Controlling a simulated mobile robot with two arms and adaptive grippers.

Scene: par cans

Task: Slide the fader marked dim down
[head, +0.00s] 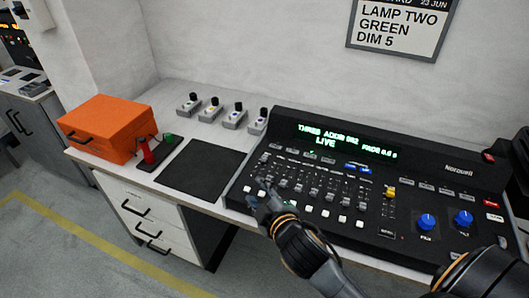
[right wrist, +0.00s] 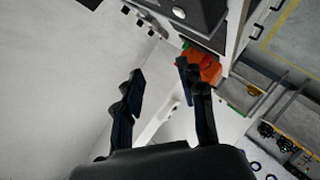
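The black lighting console (head: 452,186) stands on the white desk, with a bank of grey faders (head: 300,178) at its left half. The fader labels are too small to read, so I cannot tell which one is marked dim. The console's green display (head: 345,141) reads LIVE. My right gripper (head: 262,194) is over the front left part of the console, by the leftmost faders, and hides some of them. I cannot tell if it touches any. In the right wrist view its two fingers (right wrist: 160,84) are apart with nothing between them. My left gripper is not in view.
An orange case (head: 108,126), a red and green item (head: 151,152) and a black mat (head: 202,171) lie left of the console. Several small switch boxes (head: 234,117) stand behind. A wall sign (head: 398,32) reads LAMP TWO GREEN DIM 5. Blue knobs (head: 427,222) are at the console's right.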

